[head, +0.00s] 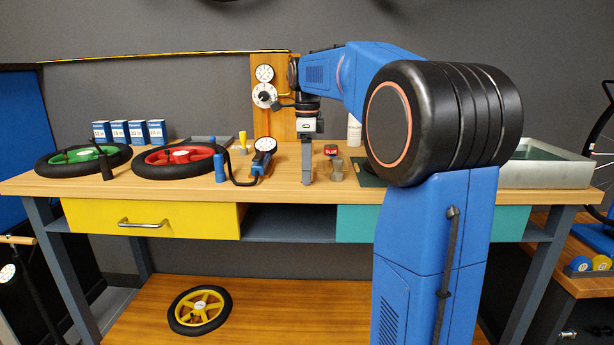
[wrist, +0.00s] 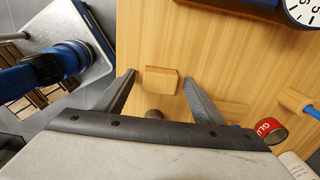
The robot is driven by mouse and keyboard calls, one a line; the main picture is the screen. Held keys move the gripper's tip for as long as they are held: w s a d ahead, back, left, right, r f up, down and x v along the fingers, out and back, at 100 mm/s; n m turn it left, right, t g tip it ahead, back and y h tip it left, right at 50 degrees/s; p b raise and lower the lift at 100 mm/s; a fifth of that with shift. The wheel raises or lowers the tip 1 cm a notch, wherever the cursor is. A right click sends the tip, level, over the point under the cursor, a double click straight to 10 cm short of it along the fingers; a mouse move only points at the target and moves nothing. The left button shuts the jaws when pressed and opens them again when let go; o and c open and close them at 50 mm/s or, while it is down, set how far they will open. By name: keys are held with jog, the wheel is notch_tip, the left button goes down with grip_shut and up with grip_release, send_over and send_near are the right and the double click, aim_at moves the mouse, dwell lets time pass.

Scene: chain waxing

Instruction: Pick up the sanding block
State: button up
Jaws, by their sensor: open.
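A small tan block (wrist: 161,80), which looks like the sanding block, lies on the wooden bench top (wrist: 230,60) in the wrist view. My gripper (wrist: 158,77) is open, with one finger on each side of the block and a gap to both. Whether the fingertips are down at the block's height I cannot tell. In the head view my gripper (head: 307,180) points straight down near the front edge of the bench. I cannot make out the block in that view; the gripper may hide it.
A dial gauge with a blue handle (head: 260,160) lies left of my gripper. A red glue tin (head: 331,150) and small grey pieces (head: 337,168) stand close on its right. Red (head: 180,158) and green (head: 84,158) wheels lie farther left.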

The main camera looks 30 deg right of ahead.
jog(key=c, duration=1.1)
jog(key=shift+r, duration=0.15)
notch_tip(320, 180, up, 10)
jog(key=shift+f, duration=0.1)
